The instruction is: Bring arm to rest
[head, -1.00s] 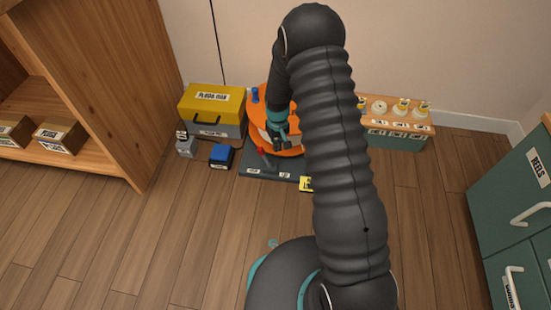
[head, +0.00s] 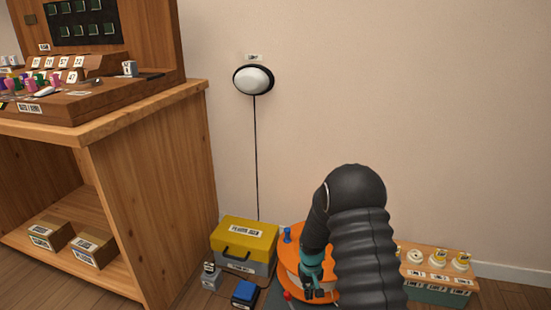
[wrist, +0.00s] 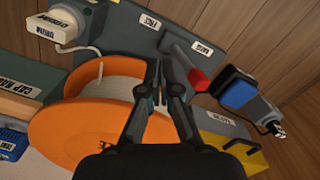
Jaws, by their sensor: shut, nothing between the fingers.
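My arm rises at the lower right of the head view and bends down to my gripper (head: 316,292), which hangs in front of the orange reel (head: 291,265). In the wrist view my gripper (wrist: 172,68) is shut and empty, its fingers together. The orange reel (wrist: 70,132) lies below and left of the fingers there. A lever with a red handle (wrist: 196,80) is just right of the fingertips. I cannot tell whether the fingers touch anything.
A yellow-lidded box (head: 245,238) and a small blue-topped box (head: 244,292) stand left of the reel. A rack of white spools (head: 437,268) is at right. A wooden bench (head: 150,180) fills the left. A round lamp (head: 254,79) hangs on the wall; the wall between is bare.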

